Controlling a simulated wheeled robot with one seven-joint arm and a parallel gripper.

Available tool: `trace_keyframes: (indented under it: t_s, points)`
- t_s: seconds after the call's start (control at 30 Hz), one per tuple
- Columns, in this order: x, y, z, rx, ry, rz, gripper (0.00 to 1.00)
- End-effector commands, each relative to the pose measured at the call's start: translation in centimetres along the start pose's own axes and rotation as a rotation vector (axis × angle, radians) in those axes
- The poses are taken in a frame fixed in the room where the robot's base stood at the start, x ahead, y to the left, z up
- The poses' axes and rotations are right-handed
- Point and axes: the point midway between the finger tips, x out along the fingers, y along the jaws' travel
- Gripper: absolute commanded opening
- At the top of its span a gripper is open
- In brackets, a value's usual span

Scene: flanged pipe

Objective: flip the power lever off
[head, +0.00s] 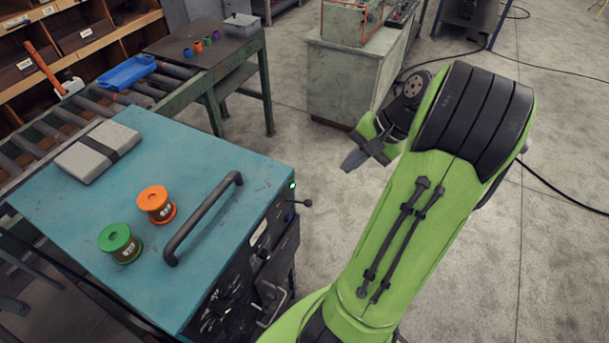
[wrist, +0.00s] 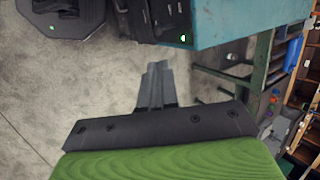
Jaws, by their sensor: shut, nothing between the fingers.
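The power lever (head: 304,203) looks like a short dark rod with a round knob. It sticks out to the right from the upper front corner of the teal-topped cabinet (head: 205,150), just below a lit green lamp (head: 292,185). The lamp also shows in the wrist view (wrist: 183,38), but I cannot make out the lever clearly there. My gripper (head: 350,164) is shut and empty, in the air to the right of the lever and apart from it. In the wrist view my gripper's fingers (wrist: 155,70) lie together over bare floor, below the cabinet corner in the picture.
A dark bar handle (head: 203,217), an orange spool (head: 156,203), a green spool (head: 119,242) and a grey case (head: 98,150) are on the cabinet top. A roller conveyor (head: 70,120) stands behind it. A grey cabinet (head: 347,80) stands farther back. The floor between is clear.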

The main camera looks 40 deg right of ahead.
Motion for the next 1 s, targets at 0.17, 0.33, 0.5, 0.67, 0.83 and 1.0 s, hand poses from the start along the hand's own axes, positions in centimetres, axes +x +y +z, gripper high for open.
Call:
trace_keyframes:
  t_s: [0.17, 0.33, 0.5, 0.67, 0.83, 1.0]
  points:
    - [0.2, 0.0, 0.0, -0.001, 0.000, 0.001, 0.00]
    - [2.1, 0.1, 0.0, -0.001, -0.003, 0.001, 0.00]
    - [6.0, 0.2, 0.1, -0.002, -0.006, 0.003, 0.00]
    - [9.4, 0.1, 0.1, -0.002, -0.006, 0.001, 0.00]
    - [12.6, 0.1, 0.1, -0.002, -0.004, 0.003, 0.00]
    - [14.1, 0.1, 0.0, -0.003, -0.001, 0.003, 0.00]
